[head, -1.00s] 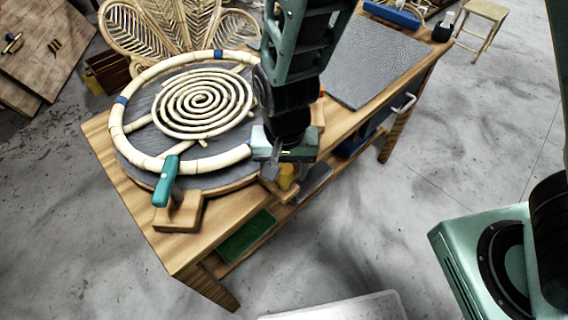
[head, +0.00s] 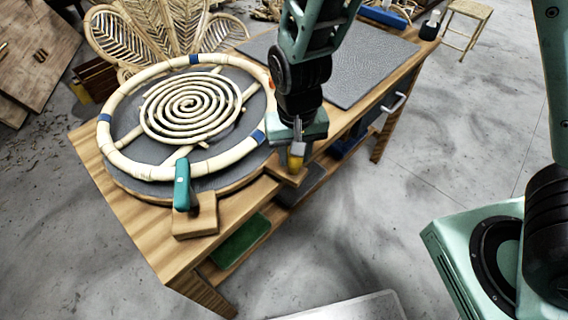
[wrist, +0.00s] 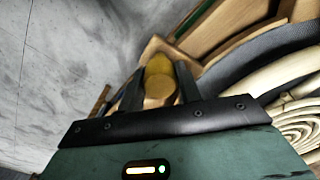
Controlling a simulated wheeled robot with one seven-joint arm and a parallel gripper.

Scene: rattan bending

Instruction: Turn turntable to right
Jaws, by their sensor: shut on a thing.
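The turntable is a round dark disc (head: 122,122) on the wooden bench. A pale rattan ring (head: 150,172) with blue bands lies on it, around a rattan spiral (head: 188,104). My gripper (head: 296,152) is at the disc's right front edge, pointing down. It is shut on a yellow and wooden knob (head: 295,163). In the wrist view the knob (wrist: 158,88) sits between the two dark fingers. My gripper partly hides the knob, and I cannot tell how it joins the turntable.
A teal-handled clamp (head: 182,186) on a wooden block stands at the disc's front edge. A grey mat (head: 358,62) covers the bench's far right. A woven rattan backrest (head: 150,32) stands behind. A green tray (head: 240,238) lies on the lower shelf.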

